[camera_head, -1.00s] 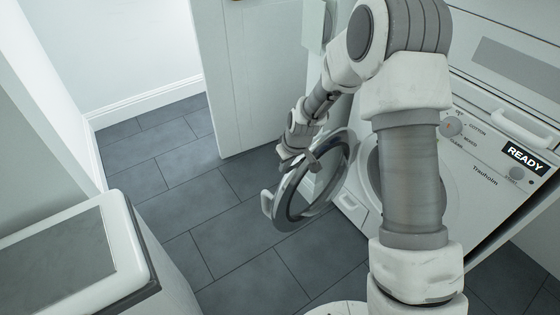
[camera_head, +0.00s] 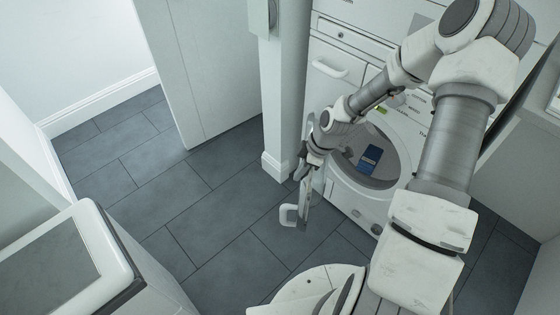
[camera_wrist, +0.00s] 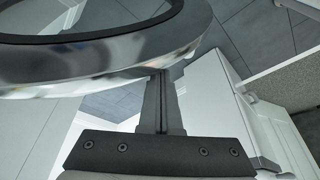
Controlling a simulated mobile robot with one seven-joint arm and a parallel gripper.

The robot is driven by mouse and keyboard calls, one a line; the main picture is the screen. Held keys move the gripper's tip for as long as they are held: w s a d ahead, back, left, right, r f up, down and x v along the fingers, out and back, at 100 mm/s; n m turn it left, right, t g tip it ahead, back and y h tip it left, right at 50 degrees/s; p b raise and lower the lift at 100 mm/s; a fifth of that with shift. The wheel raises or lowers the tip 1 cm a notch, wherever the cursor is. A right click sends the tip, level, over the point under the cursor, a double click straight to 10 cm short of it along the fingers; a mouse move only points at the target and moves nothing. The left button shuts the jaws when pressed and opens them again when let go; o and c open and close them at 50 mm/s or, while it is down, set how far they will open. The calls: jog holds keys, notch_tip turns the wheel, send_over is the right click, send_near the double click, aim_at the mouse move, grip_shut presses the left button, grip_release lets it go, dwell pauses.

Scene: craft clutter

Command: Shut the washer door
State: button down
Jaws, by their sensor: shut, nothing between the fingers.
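The washer (camera_head: 342,192) stands at the right in the head view, its round opening uncovered. Its door (camera_head: 306,208) stands swung out from the front, nearly edge-on, with a white handle (camera_head: 288,215) on its outer side. My gripper (camera_head: 301,174) is at the upper edge of the door. In the wrist view the door's chrome ring (camera_wrist: 110,62) crosses the top, and my gripper (camera_wrist: 161,78) is shut and empty, its fingertips at the ring's lower edge. I cannot tell whether they touch it. My arm hides part of the washer's panel.
A blue item (camera_head: 370,158) lies inside the drum. A white post (camera_head: 275,100) and a white panel (camera_head: 205,75) stand left of the washer. A white unit with a grey top (camera_head: 70,262) is at lower left. Grey tiled floor (camera_head: 200,205) between is clear.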

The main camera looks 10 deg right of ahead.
jog(key=s+d+n+g+p, duration=0.1)
jog(key=d+n+p, duration=0.3)
jog(key=d, duration=1.3)
jog(key=shift+s+d+n+g+p, duration=0.3)
jog(key=shift+s+p, duration=0.5)
jog(key=shift+a, duration=0.1)
